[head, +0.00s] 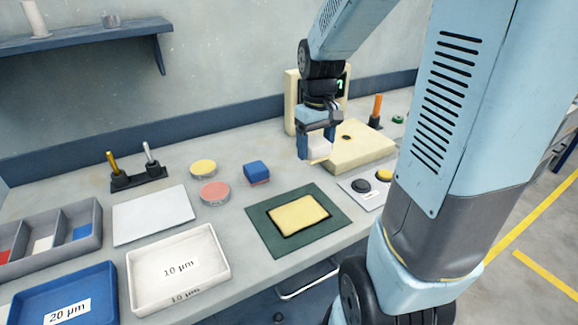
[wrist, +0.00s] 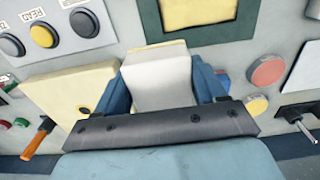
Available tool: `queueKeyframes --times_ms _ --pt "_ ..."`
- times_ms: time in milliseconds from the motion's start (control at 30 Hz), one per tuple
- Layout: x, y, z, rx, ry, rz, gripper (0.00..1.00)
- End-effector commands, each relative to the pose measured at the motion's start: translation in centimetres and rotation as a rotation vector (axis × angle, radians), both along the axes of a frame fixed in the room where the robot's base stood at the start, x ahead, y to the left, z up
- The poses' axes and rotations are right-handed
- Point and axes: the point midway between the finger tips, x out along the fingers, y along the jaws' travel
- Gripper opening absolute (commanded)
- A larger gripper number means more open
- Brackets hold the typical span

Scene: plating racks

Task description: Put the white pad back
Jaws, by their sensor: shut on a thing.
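My gripper (head: 316,150) is shut on a white pad (head: 320,143) and holds it above the bench, in front of the cream device. In the wrist view, the white pad (wrist: 158,82) sits between the two blue fingers of my gripper (wrist: 163,78), with a pale yellow layer along its far edge. At the far left in the head view, a grey divided tray (head: 97,222) has a red piece (head: 4,257), a white piece (head: 43,244) and a blue piece (head: 82,232) in separate compartments.
The cream device (head: 362,150) stands beside my gripper, with an orange handle (head: 376,108) behind. A green mat (head: 262,222) bears a framed yellow plate (head: 299,214). Stacked blue and red blocks (head: 257,172), two round discs (head: 214,192), a white sheet (head: 153,215) and labelled trays (head: 222,245) lie leftward.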

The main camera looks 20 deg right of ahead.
Motion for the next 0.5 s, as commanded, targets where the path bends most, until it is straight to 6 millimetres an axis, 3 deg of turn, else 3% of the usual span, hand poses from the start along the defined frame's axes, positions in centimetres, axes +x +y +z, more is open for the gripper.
queueKeyframes --times_ms 500 --pt "7.9 1.6 -3.6 0.001 0.002 0.003 0.37"
